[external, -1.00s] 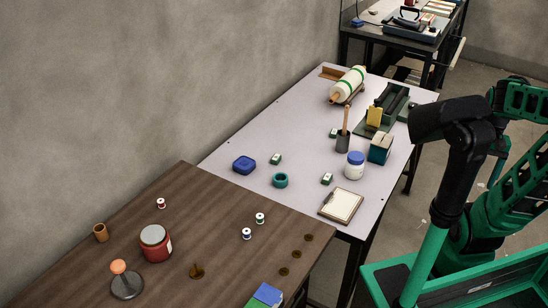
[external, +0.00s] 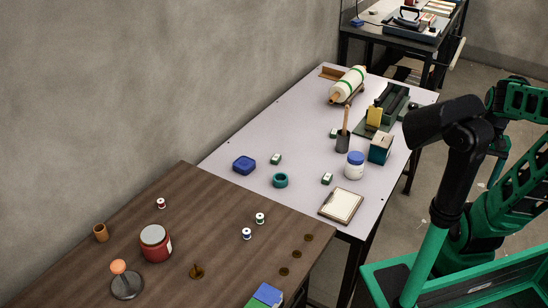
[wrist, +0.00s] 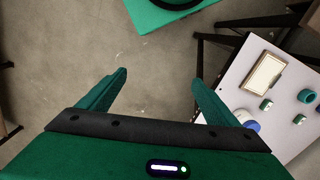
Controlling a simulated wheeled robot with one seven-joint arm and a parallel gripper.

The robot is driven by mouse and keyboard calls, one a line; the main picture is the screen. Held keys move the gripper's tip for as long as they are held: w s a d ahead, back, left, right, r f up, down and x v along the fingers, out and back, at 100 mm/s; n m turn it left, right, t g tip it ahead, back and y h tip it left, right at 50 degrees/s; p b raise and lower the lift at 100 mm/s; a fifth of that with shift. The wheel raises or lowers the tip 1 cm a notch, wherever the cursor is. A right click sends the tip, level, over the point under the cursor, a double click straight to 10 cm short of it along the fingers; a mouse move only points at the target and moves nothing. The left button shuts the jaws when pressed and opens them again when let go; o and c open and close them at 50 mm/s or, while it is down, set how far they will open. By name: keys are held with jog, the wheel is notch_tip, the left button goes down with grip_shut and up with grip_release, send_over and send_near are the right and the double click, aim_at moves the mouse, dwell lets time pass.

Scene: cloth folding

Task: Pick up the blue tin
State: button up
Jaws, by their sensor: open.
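The blue tin (external: 244,165) is a small rounded box. It sits on the white table (external: 300,125) near its left edge in the external view. My gripper (wrist: 158,82) is open and empty in the wrist view, above the bare floor, with the white table off to the right. In the external view my arm stands at the right, beyond the table's right edge and well apart from the tin. My fingers cannot be made out there.
Near the tin are a teal ring (external: 280,180) and a small green-and-white block (external: 275,159). A clipboard (external: 341,205), a blue-lidded white jar (external: 355,165) and a dark cup (external: 343,141) stand to the right. A brown table (external: 120,220) with spools and a red jar adjoins in front.

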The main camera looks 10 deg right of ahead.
jog(key=shift+c, duration=0.9)
